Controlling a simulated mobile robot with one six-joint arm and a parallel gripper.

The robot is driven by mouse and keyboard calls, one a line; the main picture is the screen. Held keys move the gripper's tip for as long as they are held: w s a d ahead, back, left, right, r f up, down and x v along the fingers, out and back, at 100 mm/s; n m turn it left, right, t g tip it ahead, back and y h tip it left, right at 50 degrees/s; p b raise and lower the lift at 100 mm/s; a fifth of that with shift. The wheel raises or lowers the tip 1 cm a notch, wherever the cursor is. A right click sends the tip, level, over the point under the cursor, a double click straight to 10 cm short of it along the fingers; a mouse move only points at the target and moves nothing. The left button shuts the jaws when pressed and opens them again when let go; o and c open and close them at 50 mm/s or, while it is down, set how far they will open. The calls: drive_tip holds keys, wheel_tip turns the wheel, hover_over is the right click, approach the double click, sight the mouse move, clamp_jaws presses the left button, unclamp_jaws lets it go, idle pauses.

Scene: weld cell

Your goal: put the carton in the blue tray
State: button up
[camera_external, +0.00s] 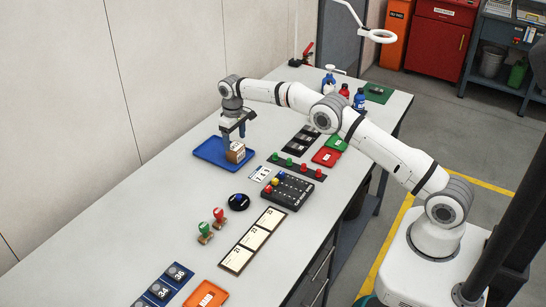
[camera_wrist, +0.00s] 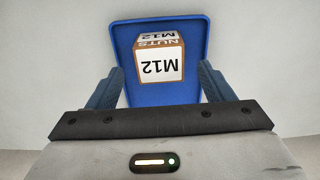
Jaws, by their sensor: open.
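The carton (camera_external: 236,153) is a small brown box with a white label. It sits in the blue tray (camera_external: 208,152), towards the tray's right side in the external view. In the wrist view the carton (camera_wrist: 159,62) shows a label reading "M12" and lies inside the walls of the blue tray (camera_wrist: 193,88). My gripper (camera_external: 234,141) is open above the tray, close to the carton. In the wrist view the two fingers of my gripper (camera_wrist: 159,92) are spread wide, with the carton beyond them and clear space on both sides of it.
A black panel with colored knobs (camera_external: 288,190) and a strip of green and red buttons (camera_external: 297,166) stand right of the tray. Bottles (camera_external: 344,92) stand at the far end. The table left of the tray is clear.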

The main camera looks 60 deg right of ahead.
wheel_tip(320, 180, up, 6)
wheel_tip(320, 180, up, 12)
hover_over(235, 146)
drive_tip(key=s+a, duration=0.2)
drive_tip(key=s, duration=0.5)
drive_tip(key=s+a+r+t, duration=0.2)
drive_tip(key=s+r, duration=0.4)
drive_tip(key=s, duration=0.6)
drive_tip(key=s+a+f, duration=0.1)
drive_tip(key=s+f, duration=0.2)
drive_tip(key=s, duration=1.3)
drive_tip(key=s+a+f+t, duration=0.1)
drive_tip(key=s+f, duration=0.2)
drive_tip(key=s, duration=1.3)
drive_tip(key=shift+s+f, duration=0.15)
drive_tip(key=shift+f, duration=0.15)
